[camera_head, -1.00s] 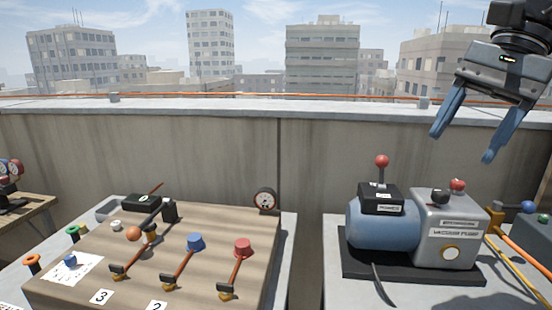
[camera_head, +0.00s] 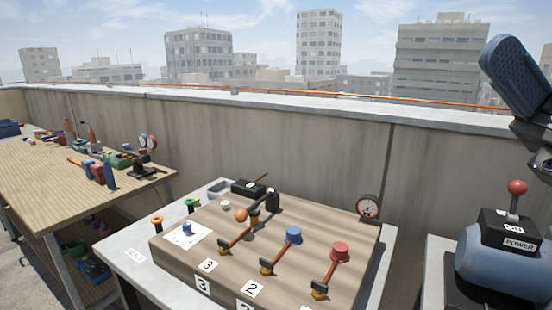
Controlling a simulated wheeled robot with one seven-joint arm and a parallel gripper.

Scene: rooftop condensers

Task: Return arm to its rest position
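My gripper (camera_head: 522,85) is at the far right edge, raised above the vacuum pump (camera_head: 505,262). One blue finger pad shows, tilted upward, with part of the dark gripper body below it. The rest of the gripper and arm is cut off by the frame, so I cannot tell whether the fingers are apart. No held object shows. The pump, with its red-knobbed lever (camera_head: 517,190) upright above the POWER box (camera_head: 508,232), is partly cut off at the right.
A board (camera_head: 310,218) with blue, red and orange valve handles stands on a grey table (camera_head: 140,282) in the middle. A wooden workbench (camera_head: 40,172) with tools and gauges is at left. A parapet wall (camera_head: 300,150) runs behind. Space above the board is clear.

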